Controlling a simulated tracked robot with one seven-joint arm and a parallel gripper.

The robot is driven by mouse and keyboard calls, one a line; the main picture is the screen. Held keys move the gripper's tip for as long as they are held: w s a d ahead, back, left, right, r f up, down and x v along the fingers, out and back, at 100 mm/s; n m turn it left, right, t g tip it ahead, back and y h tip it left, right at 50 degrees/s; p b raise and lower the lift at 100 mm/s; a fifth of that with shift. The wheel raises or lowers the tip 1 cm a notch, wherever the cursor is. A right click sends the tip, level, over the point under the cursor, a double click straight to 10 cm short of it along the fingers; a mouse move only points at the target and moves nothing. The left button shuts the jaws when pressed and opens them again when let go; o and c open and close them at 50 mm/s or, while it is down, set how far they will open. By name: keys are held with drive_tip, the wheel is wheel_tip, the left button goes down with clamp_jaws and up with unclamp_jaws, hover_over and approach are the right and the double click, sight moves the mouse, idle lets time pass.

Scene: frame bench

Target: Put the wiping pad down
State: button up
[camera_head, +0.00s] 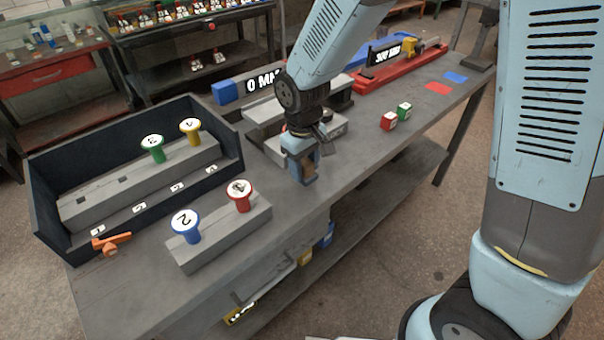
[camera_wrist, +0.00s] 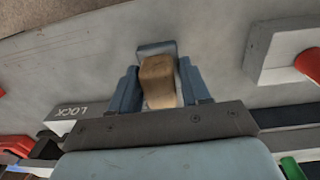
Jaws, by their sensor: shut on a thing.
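The wiping pad shows in the wrist view as a tan block (camera_wrist: 158,82) between my gripper's fingers, with a blue-grey edge (camera_wrist: 156,48) beyond it. My gripper (camera_wrist: 160,88) is shut on the tan block. In the head view my gripper (camera_head: 302,170) points down at the grey bench top (camera_head: 345,165), near the front edge. The pad is mostly hidden there by the fingers, and I cannot tell whether it touches the bench.
Left of my gripper stands a grey block (camera_head: 222,238) with blue (camera_head: 186,225) and red (camera_head: 240,196) pegs. Behind it is a dark tray (camera_head: 50,232) with green and yellow pegs. Red and green cubes (camera_head: 389,121) (camera_head: 404,111) lie right. A grey fixture (camera_head: 262,118) stands behind my gripper.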

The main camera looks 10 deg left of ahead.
sight(305, 174)
drive_tip(key=shift+f, duration=1.6)
drive_tip(key=o, duration=1.3)
